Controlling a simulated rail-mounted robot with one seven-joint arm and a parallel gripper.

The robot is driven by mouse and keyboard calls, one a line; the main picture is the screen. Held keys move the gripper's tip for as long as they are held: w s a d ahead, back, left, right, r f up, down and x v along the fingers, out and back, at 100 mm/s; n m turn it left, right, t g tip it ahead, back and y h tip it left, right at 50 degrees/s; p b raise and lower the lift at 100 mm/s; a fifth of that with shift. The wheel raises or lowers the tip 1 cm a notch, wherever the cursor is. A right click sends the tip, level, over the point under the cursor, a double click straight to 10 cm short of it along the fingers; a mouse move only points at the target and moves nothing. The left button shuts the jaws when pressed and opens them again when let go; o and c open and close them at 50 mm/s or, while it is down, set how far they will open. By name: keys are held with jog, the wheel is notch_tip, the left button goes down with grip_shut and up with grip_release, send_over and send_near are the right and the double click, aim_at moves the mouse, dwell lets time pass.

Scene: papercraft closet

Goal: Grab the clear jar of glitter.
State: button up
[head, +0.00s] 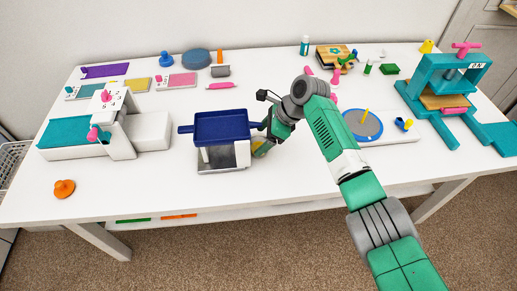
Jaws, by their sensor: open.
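My gripper (264,142) is at the middle of the table, just right of the blue tray, pointing down and left. Its jaws are open, but the fingertips are small and partly hidden by the wrist. I cannot clearly make out a clear jar of glitter. A small yellowish patch shows by the fingertips, and I cannot tell whether it is a jar or part of the gripper. A small teal bottle with a pale cap (304,46) stands at the back of the table.
A blue tray (221,125) on a white stand is close left of my gripper. A white and teal machine (118,125) stands at the left, a teal press (450,88) at the right. A round grey pad (362,126) lies beyond my arm. The front table edge is mostly clear.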

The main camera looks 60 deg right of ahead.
jog(key=c, duration=1.2)
jog(key=shift+r, duration=0.25)
jog(key=s+d+r+p, duration=0.1)
jog(key=s+d+p, duration=0.1)
jog(key=s, duration=0.3)
jog(key=s+d+r+p, duration=0.1)
jog(key=s+d+p, duration=0.1)
jog(key=s, duration=0.4)
jog(key=s+d+r+p, duration=0.1)
jog(key=s+d+p, duration=0.1)
jog(key=s, duration=0.3)
jog(key=shift+s+d+p, duration=0.3)
jog(key=shift+d+p, duration=0.1)
jog(key=shift+d, duration=0.05)
